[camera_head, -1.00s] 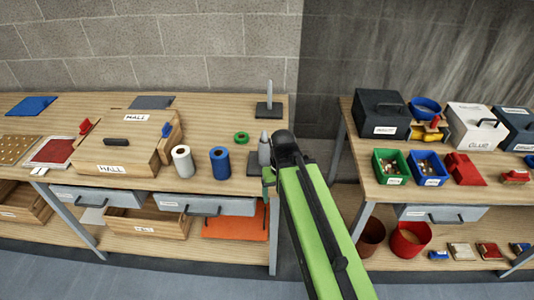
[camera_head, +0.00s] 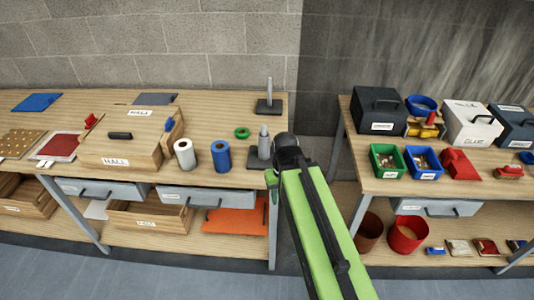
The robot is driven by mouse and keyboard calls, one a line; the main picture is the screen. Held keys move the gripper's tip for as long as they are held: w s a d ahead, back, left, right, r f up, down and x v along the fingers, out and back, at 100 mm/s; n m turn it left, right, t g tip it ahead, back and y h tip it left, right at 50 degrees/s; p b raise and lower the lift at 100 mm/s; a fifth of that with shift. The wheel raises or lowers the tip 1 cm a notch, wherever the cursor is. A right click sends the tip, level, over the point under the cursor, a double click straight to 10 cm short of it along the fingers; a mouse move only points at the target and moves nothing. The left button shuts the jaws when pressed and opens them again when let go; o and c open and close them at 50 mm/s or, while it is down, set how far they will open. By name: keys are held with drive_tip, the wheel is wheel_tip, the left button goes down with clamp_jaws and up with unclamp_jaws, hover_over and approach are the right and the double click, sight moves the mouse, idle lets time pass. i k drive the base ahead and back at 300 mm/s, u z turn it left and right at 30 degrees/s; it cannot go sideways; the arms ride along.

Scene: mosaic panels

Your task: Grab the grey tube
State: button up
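A grey tube (camera_head: 263,143) stands upright on a dark square base near the right end of the left bench, apparently around a peg. A pale grey-white tube (camera_head: 184,154) with a dark hole stands further left, beside a blue tube (camera_head: 220,157). My gripper (camera_head: 271,182) is at the end of my green arm, at the bench's right edge, in front of and below the dark base in the picture. It is mostly hidden by my arm, so its fingers cannot be made out. I see nothing held in it.
A second stand with a bare peg (camera_head: 268,97) is behind the grey tube. A green ring (camera_head: 242,132) lies nearby. A wooden box (camera_head: 120,150) is to the left. A gap separates this bench from the right one (camera_head: 450,188), which holds bins and boxes.

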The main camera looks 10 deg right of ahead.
sight(264, 144)
drive_tip(key=k, duration=1.15)
drive_tip(key=i, duration=0.9)
drive_tip(key=u, duration=0.9)
drive_tip(key=i, duration=1.25)
drive_tip(key=u, duration=0.9)
